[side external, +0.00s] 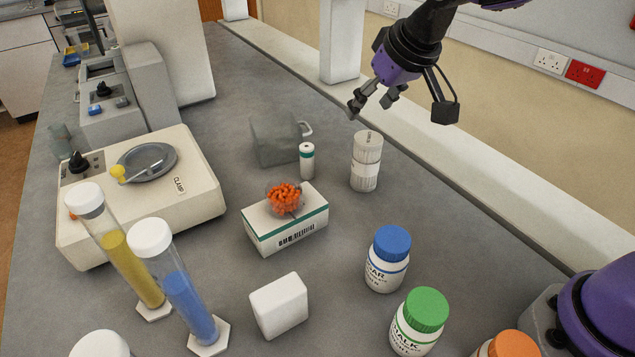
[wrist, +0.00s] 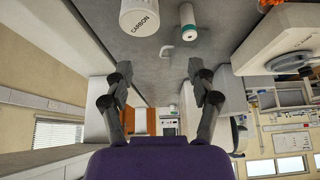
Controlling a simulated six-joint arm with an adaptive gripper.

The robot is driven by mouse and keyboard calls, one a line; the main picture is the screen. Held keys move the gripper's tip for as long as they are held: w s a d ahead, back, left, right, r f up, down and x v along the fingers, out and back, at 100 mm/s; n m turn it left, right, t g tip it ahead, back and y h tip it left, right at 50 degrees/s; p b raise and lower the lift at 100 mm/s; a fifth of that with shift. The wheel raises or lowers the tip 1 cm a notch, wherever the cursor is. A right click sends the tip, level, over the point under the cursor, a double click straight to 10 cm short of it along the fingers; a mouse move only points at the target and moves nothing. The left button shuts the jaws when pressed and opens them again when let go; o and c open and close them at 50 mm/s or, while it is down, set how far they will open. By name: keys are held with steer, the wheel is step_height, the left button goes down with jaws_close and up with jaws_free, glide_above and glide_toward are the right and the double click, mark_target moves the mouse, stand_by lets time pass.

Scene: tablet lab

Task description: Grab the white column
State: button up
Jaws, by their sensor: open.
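The white column (side external: 365,172) is a white upright cylinder with a ribbed upper part, standing on the grey bench. In the wrist view the white cylinder marked CARBON (wrist: 140,24) is at the top, left of centre, partly cut off by the edge. My gripper (side external: 372,102) is open and empty, above the column and apart from it, with its fingers angled down to the left. In the wrist view both fingers of my gripper (wrist: 160,72) are spread wide with nothing between them.
Blue-capped (side external: 387,260) and green-capped (side external: 420,322) bottles stand nearer the camera.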

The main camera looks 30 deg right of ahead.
glide_toward(308, 147)
steer(key=x, duration=0.7)
steer(key=shift+w+d+f, duration=0.1)
steer(key=shift+w+d, duration=0.1)
steer(key=shift+w, duration=0.05)
steer(key=x, duration=0.5)
steer(key=shift+a+f, duration=0.25)
steer(key=shift+f, duration=0.15)
jaws_close()
